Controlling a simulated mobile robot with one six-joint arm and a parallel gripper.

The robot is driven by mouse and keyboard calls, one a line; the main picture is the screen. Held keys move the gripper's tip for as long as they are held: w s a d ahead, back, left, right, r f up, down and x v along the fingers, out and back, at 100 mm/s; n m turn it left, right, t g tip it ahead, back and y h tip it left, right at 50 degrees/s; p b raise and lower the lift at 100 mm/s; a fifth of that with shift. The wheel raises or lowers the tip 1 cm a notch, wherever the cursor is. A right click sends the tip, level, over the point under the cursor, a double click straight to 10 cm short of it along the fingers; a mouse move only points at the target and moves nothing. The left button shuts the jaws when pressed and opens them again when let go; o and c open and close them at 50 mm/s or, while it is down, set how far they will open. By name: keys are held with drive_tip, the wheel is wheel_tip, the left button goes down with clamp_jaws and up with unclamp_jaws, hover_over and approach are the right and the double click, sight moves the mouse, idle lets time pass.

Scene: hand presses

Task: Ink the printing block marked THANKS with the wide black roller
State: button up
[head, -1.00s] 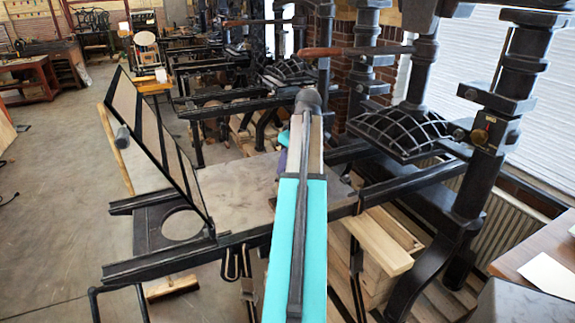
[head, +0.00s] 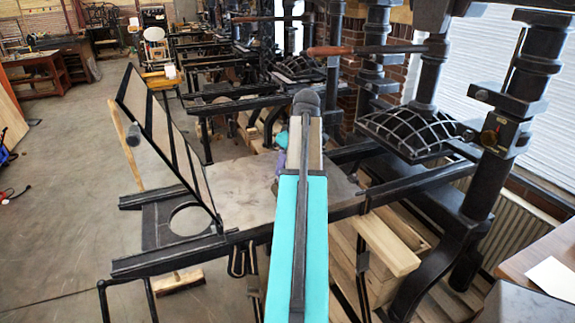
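My arm reaches forward over the marble press bed (head: 245,195) of the nearest hand press and hides part of it. A small turquoise piece and a purple piece (head: 281,163) show just left of my arm over the bed. I cannot tell if they belong to my gripper or to something beside it. The fingers of my gripper are hidden behind the arm. I cannot make out a printing block marked THANKS or a wide black roller. A dark grey cylinder (head: 133,134) sits at the raised hinged frame (head: 165,140); I cannot tell if it is a handle.
The press's dark rails (head: 185,258) run across in front of me. Its gridded platen (head: 408,133) and iron columns stand to the right. A wooden table (head: 530,255) with white paper is at the lower right. Open concrete floor (head: 60,235) lies at the left.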

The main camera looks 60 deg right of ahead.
drive_tip(key=shift+s+d, duration=0.1)
drive_tip(key=shift+s, duration=0.05)
drive_tip(key=shift+s+d+r+p, duration=0.1)
drive_tip(key=shift+s+d+p, duration=0.05)
drive_tip(key=shift+s+d, duration=0.4)
drive_tip(key=shift+s+d+p, duration=0.15)
drive_tip(key=shift+s+d, duration=0.2)
drive_tip(key=shift+d, duration=0.4)
drive_tip(key=shift+s+d, duration=0.5)
drive_tip(key=shift+d, duration=0.2)
drive_tip(key=shift+s+d, duration=0.5)
drive_tip(key=shift+d, duration=0.15)
